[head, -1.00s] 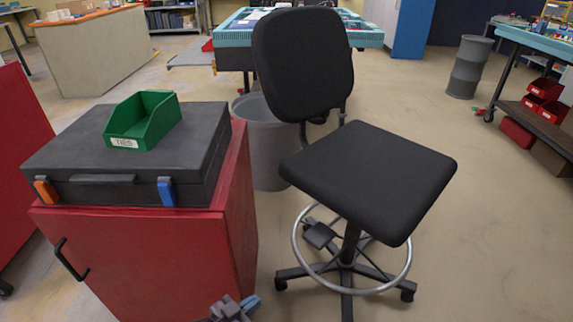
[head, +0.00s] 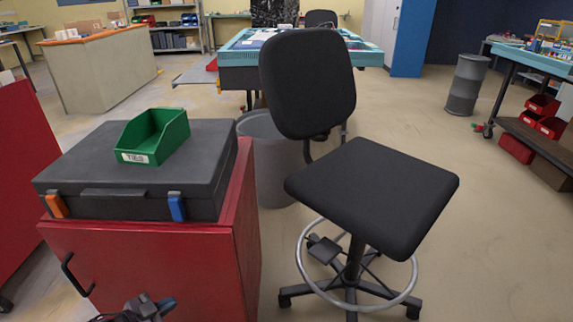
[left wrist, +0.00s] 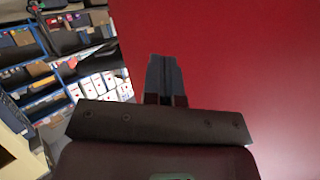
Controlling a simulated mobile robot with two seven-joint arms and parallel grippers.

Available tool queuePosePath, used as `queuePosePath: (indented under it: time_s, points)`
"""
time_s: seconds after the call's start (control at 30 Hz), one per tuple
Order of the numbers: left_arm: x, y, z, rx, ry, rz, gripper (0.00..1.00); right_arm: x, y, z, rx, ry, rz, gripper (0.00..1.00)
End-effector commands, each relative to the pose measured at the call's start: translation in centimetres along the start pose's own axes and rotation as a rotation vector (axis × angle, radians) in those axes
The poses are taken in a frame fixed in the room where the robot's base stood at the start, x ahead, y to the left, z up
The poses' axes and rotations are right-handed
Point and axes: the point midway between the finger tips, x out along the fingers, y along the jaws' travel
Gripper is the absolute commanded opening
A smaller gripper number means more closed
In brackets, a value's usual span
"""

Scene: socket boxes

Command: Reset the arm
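My left gripper (head: 148,306) shows at the bottom edge of the head view, in front of the red cabinet (head: 150,262). In the left wrist view its two fingers (left wrist: 165,78) lie side by side against each other, with nothing seen between them. A plain red surface fills the right of that view behind the fingers. My right gripper is in neither view. On the cabinet lies a closed black case (head: 80,165) with an orange and a blue latch. A green bin (head: 153,136) labelled TIES stands on the case.
A black swivel chair (head: 375,190) with a foot ring stands right of the cabinet. A grey bin (head: 270,165) is behind, between them. A teal-topped workbench (head: 235,55) stands at the back. The floor on the right is open, up to a grey barrel (head: 467,85) and another bench (head: 530,60).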

Motion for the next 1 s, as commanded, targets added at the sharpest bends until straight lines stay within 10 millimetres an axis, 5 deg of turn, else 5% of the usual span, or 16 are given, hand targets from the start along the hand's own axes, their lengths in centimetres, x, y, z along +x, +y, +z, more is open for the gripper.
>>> queuePosePath:
  time_s: [0.07, 0.47, 1.0]
  points:
    - [-1.3, -1.8, 0.6, 0.032, -0.024, -0.009, 0.0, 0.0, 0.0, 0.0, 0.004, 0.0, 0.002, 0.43]
    - [-7.3, 5.4, 2.9, 0.019, -0.115, 0.004, 0.0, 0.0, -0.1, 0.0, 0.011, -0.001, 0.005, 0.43]
    - [-22.1, 14.5, 2.1, 0.084, -0.339, 0.011, 0.0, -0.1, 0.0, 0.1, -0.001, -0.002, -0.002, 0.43]
